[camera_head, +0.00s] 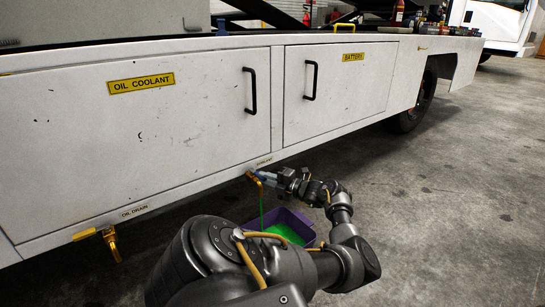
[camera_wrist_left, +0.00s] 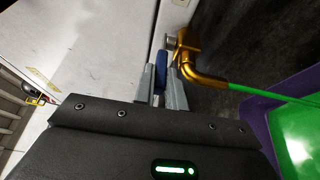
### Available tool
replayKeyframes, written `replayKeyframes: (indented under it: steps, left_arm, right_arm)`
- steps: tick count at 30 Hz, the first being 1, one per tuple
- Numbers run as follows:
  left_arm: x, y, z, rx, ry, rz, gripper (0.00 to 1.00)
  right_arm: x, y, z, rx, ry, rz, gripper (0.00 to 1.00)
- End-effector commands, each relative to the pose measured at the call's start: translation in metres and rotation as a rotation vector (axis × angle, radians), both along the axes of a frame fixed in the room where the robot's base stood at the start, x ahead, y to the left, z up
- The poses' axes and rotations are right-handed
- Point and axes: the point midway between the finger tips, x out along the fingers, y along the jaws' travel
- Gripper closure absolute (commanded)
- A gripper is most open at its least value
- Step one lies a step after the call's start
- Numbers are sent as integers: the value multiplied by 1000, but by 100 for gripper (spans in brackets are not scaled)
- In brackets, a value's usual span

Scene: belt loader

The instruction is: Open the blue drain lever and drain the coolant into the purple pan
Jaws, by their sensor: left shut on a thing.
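The blue drain lever (camera_wrist_left: 161,70) sits between the fingers of my left gripper (camera_wrist_left: 160,88) in the left wrist view. My left gripper (camera_head: 263,177) is shut on it at the coolant label under the cabinet in the head view. The brass drain valve and spout (camera_wrist_left: 190,62) are just right of the lever. A green coolant stream (camera_wrist_left: 262,93) runs from the spout; it also shows in the head view (camera_head: 262,206). The purple pan (camera_head: 303,222) stands on the floor below, with green liquid (camera_head: 285,233) in it. My arm hides part of the pan. My right gripper is out of view.
A second brass drain (camera_head: 111,243) with a yellow lever (camera_head: 84,234) is at the left under the oil drain label (camera_head: 133,212). White cabinet doors with black handles (camera_head: 250,91) form the vehicle's side. The concrete floor at right (camera_head: 450,200) is clear.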

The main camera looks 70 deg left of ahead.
Motion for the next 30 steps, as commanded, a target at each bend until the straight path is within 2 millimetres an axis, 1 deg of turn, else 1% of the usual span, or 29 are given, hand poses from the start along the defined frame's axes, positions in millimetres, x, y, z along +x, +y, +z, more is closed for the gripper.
replayKeyframes:
  steps: [2,11,12,16,17,30]
  left_arm:
    - [-3,1,0,-1,1,9,100]
    - [-4,2,1,1,1,9,100]
    - [-3,2,1,1,0,9,85]
    - [-1,1,1,2,1,4,68]
    - [0,0,1,2,1,3,65]
    - [5,-1,1,-1,0,-8,65]
  right_arm:
    - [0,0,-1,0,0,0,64]
    - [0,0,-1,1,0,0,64]
    - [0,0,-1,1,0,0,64]
    - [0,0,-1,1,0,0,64]
    - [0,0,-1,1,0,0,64]
    - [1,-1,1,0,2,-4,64]
